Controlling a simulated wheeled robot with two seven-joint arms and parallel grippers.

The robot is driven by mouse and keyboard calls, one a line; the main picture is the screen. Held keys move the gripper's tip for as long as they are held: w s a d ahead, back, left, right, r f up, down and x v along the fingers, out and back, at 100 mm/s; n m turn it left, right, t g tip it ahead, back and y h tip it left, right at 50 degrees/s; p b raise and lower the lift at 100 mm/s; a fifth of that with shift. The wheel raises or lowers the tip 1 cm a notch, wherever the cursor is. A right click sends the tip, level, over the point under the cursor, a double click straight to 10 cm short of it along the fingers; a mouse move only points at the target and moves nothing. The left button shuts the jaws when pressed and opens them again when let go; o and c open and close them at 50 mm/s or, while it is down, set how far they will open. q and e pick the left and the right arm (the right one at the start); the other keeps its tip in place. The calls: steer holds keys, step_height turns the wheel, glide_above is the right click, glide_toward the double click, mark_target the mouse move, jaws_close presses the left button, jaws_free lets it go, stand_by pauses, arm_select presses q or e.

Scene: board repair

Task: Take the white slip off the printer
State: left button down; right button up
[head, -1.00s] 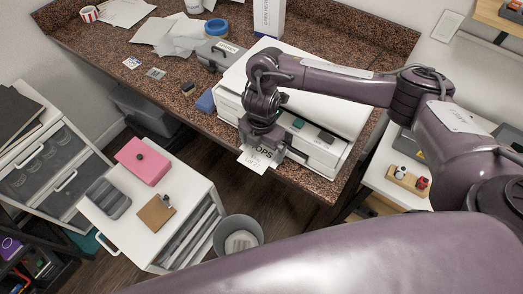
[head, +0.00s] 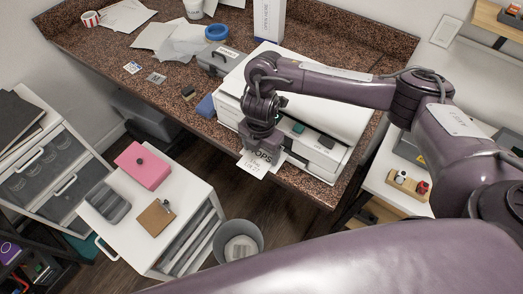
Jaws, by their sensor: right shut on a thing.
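The white printer (head: 332,159) stands at the front edge of the speckled brown counter. The white slip (head: 254,165) with dark print sticks out at the printer's front left, over the counter edge. My right gripper (head: 259,152) points down at the slip and is shut on it. The gripper hides the slip's upper part, so I cannot tell whether it still touches the printer. My right arm reaches across the printer's top from the right. My left gripper is not in view.
A grey bin (head: 238,240) stands on the floor below the counter. A white drawer cabinet (head: 187,222) with a pink box (head: 143,165) and a clipboard (head: 156,217) is to its left. A blue item (head: 206,105) and a grey toolbox (head: 219,62) lie left of the printer.

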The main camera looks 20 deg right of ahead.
mark_target(260, 155)
steer(key=shift+a+r, duration=0.15)
steer(key=shift+r, duration=0.15)
step_height(260, 155, up, 6)
steer(key=shift+w+r+p, duration=0.1)
steer(key=shift+p, duration=0.2)
steer(key=a+b, duration=0.6)
steer(key=a, duration=1.3)
steer(key=shift+w+a, duration=0.2)
steer(key=shift+a, duration=0.1)
steer(key=o, duration=0.3)
steer(key=c, duration=0.3)
